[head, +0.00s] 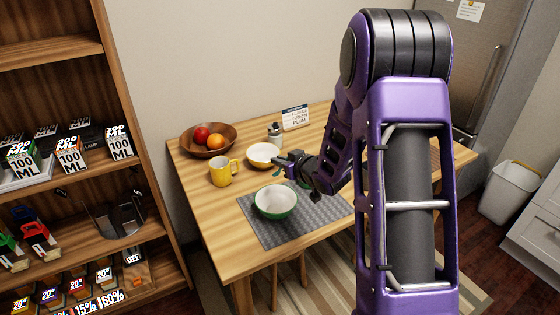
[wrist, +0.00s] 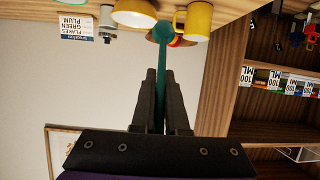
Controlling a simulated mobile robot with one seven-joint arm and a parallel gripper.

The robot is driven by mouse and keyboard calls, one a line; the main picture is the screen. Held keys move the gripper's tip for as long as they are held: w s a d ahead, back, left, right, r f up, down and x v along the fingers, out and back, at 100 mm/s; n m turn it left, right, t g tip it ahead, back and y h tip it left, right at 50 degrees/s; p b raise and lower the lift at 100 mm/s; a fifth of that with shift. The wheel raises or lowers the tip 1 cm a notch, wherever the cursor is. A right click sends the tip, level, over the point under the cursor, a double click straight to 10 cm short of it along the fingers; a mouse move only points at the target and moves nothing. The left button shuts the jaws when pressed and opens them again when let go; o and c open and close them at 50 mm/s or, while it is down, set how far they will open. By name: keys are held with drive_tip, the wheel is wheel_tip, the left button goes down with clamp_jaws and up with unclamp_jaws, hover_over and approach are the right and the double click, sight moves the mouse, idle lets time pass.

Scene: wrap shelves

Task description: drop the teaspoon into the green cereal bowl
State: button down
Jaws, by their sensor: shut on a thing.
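My gripper (head: 292,163) is above the table, a little beyond and to the right of the green cereal bowl in the head view. In the wrist view my gripper (wrist: 160,76) is shut on the teal teaspoon (wrist: 163,52), whose rounded end points away from the fingers. The green cereal bowl (head: 275,203), white inside, stands upright on a grey placemat (head: 300,224) in the head view. No spoon shows inside it. I cannot make out the bowl in the wrist view.
A yellow mug (head: 222,173) and a yellow-and-white bowl (head: 263,156) stand behind the green bowl. A wooden fruit bowl (head: 222,131) and a label card (head: 296,117) are farther back. Shelves (head: 150,232) stand at the left. The placemat's right part is clear.

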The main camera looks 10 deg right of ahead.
wheel_tip(320, 180, down, 6)
drive_tip(key=b, duration=0.4)
drive_tip(key=shift+r, duration=0.1)
drive_tip(key=c, duration=0.9)
unclamp_jaws()
drive_tip(key=shift+o, duration=0.2)
drive_tip(key=shift+s+d, duration=0.1)
drive_tip(key=p+v, duration=0.2)
drive_tip(key=v, duration=1.5)
